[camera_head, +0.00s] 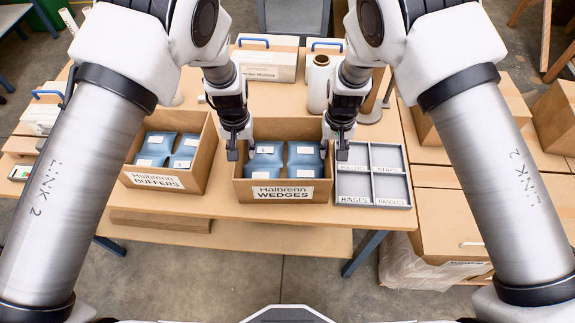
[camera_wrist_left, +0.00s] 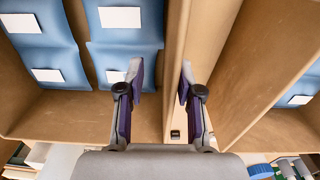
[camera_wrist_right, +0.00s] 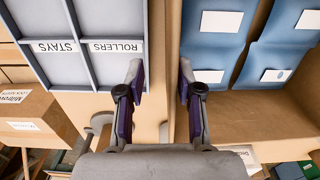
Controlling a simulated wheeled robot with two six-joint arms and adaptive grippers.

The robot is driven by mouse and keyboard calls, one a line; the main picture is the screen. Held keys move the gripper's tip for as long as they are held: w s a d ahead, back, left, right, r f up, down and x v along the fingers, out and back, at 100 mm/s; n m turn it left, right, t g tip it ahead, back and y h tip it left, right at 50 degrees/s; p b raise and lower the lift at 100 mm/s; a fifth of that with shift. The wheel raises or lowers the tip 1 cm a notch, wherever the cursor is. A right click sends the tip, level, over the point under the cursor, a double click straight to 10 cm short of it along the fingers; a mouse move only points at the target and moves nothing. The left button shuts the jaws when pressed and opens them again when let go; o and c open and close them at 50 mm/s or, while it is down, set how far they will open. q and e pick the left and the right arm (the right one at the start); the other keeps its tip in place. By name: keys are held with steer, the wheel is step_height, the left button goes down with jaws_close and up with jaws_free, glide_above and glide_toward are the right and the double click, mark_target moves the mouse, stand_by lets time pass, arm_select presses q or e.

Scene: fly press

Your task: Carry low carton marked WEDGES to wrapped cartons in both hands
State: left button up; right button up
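The low carton marked WEDGES (camera_head: 283,190) sits on the table, open at the top, with several blue packs (camera_head: 303,155) inside. My left gripper (camera_head: 241,152) is at its left wall and my right gripper (camera_head: 333,151) at its right wall. In the left wrist view the open fingers (camera_wrist_left: 161,85) are on either side of the carton's wall (camera_wrist_left: 176,60). In the right wrist view the open fingers (camera_wrist_right: 161,85) are likewise on either side of the other wall (camera_wrist_right: 172,60). Cartons with clear wrap (camera_head: 402,266) low on them stand at the right.
The BUFFERS carton (camera_head: 152,180) stands left of the WEDGES carton. A grey divided tray (camera_head: 372,203) lies close on its right. A white roll (camera_head: 318,83) and white boxes with blue handles (camera_head: 267,65) stand behind. The table's front edge is near.

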arm_select(q)
steer(key=shift+f, duration=0.7)
arm_select(e)
steer(key=shift+f, duration=0.7)
arm_select(q)
steer(key=shift+a+f, duration=0.1)
steer(key=shift+f, duration=0.2)
arm_select(e)
steer(key=shift+a+f, duration=0.1)
steer(key=shift+f, duration=0.15)
arm_select(q)
steer(key=shift+s+a+f, duration=0.1)
steer(key=shift+s, duration=0.15)
arm_select(e)
steer(key=shift+s+a+f, duration=0.1)
steer(key=shift+s, duration=0.15)
arm_select(q)
steer(key=shift+c, duration=0.3)
arm_select(e)
steer(key=shift+c, duration=0.3)
arm_select(q)
steer(key=shift+w, duration=0.1)
steer(key=c, duration=0.5)
arm_select(e)
steer(key=shift+w, duration=0.1)
steer(key=c, duration=0.5)
arm_select(q)
jaws_close()
arm_select(e)
jaws_close()
